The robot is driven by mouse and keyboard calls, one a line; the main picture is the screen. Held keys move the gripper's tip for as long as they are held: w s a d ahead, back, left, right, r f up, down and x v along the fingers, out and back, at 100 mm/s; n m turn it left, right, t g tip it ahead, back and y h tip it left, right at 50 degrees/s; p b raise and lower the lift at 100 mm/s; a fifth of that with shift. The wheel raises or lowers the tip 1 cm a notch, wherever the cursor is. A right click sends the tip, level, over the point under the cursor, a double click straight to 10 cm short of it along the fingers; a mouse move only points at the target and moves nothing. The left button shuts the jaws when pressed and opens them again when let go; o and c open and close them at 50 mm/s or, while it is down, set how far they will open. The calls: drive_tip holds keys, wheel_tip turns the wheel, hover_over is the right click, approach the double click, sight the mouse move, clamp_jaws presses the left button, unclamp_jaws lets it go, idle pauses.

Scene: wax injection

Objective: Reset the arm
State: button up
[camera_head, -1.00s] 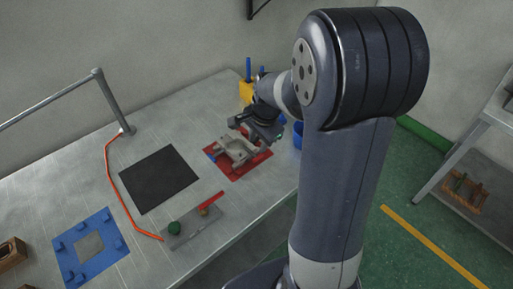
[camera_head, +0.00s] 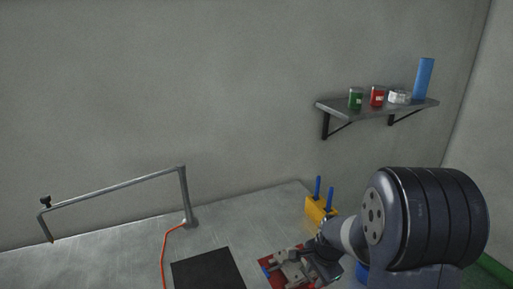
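My gripper (camera_head: 324,264) is low in the head view, right of centre, over the red plate on the metal table. Next to it is a grey metal part (camera_head: 294,269) on the red plate (camera_head: 270,255). The fingers are small and dark, and partly merge with the part, so I cannot tell whether they are open or touch it. My arm's large dark joint fills the lower right and hides the table's right side.
The metal table (camera_head: 120,250) bears a black mat (camera_head: 205,270), an orange cable (camera_head: 165,256) and a yellow block (camera_head: 319,209) with blue handles. A grey pipe frame (camera_head: 120,187) rises at left. A wall shelf (camera_head: 385,110) holds cans and a blue cylinder (camera_head: 423,79).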

sight(309, 286)
drive_tip(key=f, duration=0.3)
drive_tip(key=w+f, duration=0.1)
drive_tip(key=f, duration=0.1)
drive_tip(key=shift+a+f, duration=0.1)
drive_tip(key=shift+a, duration=0.15)
drive_tip(key=shift+s+d, duration=0.1)
drive_tip(key=shift+d, duration=0.2)
drive_tip(key=shift+s+a, duration=0.1)
drive_tip(key=shift+a, duration=0.2)
drive_tip(key=shift+d, duration=0.1)
